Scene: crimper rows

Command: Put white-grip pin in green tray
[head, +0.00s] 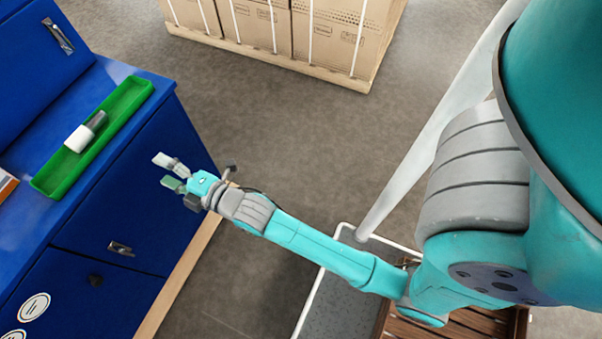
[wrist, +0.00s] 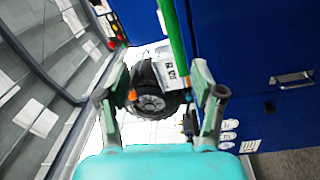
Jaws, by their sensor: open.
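The green tray (head: 60,181) is a long, narrow trough on the blue cabinet top at the left of the head view. The white-grip pin (head: 79,138) lies in the tray, its white grip towards the lower left and its grey metal end towards the upper right. My gripper (head: 165,171) is open and empty, to the right of the tray and apart from it, near the cabinet's front edge. In the wrist view my gripper (wrist: 161,67) also shows open. A green strip there, likely the tray (wrist: 173,38), runs up from between the fingertips; the pin is not clear.
The blue cabinet (head: 150,195) has a drawer with a metal handle below its top. An orange-and-white object (head: 6,184) is at the top's left edge. Cardboard boxes (head: 325,35) stand at the back. Grey floor is free between. The wrist view shows a dark wheel-like object (wrist: 150,103).

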